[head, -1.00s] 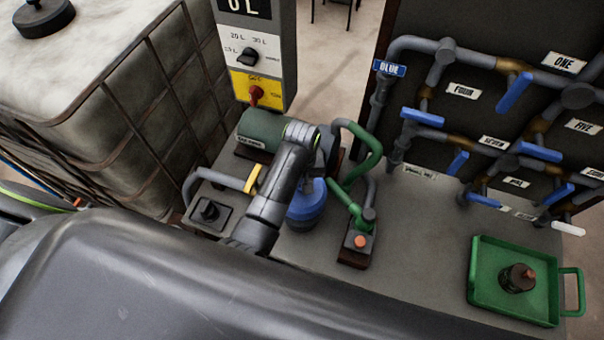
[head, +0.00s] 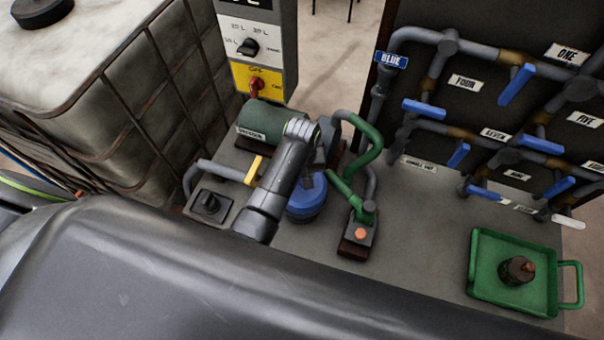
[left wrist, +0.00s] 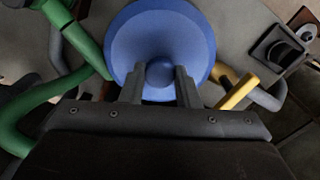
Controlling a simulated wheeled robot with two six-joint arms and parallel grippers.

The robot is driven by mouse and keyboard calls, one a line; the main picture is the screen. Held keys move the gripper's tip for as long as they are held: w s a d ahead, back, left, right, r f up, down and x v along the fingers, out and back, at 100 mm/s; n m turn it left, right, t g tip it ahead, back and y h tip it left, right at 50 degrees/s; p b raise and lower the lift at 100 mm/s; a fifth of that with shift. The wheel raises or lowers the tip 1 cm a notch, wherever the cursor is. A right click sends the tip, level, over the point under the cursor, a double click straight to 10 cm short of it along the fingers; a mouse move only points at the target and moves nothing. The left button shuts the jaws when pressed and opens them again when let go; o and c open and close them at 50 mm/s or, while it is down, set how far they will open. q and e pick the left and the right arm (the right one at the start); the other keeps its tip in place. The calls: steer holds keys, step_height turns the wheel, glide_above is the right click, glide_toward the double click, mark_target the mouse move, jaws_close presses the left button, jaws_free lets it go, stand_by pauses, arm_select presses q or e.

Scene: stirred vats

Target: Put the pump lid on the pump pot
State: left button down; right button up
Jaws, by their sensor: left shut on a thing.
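The blue round pump lid (left wrist: 160,35) fills the upper middle of the left wrist view, with its knob between my two fingers. My left gripper (left wrist: 160,82) is shut on that knob. In the head view the lid (head: 306,192) is at or just above the blue pump pot (head: 304,216), beneath my left gripper (head: 309,178). The lid looks lined up with the pot, but I cannot tell whether it is fully seated. The lid hides the pot's mouth, and my arm covers part of both. My right gripper is not in view.
A green motor (head: 268,126) stands behind the pot. Green pipework (head: 365,150) and an orange button (head: 361,233) are close to its right. A yellow-handled valve (head: 254,170) is at its left. A green tray (head: 480,296) with a dark object (head: 516,271) lies at right.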

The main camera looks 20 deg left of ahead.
arm_select(q)
steer(key=shift+f+b, duration=0.3)
steer(key=shift+f, duration=0.3)
stand_by(0.6)
steer(key=c, duration=1.4)
jaws_free()
steer(key=shift+o, duration=0.2)
steer(key=shift+r+p, duration=0.35)
steer(key=shift+r, duration=4.5)
steer(key=shift+d+r, duration=0.1)
steer(key=shift+r, duration=0.6)
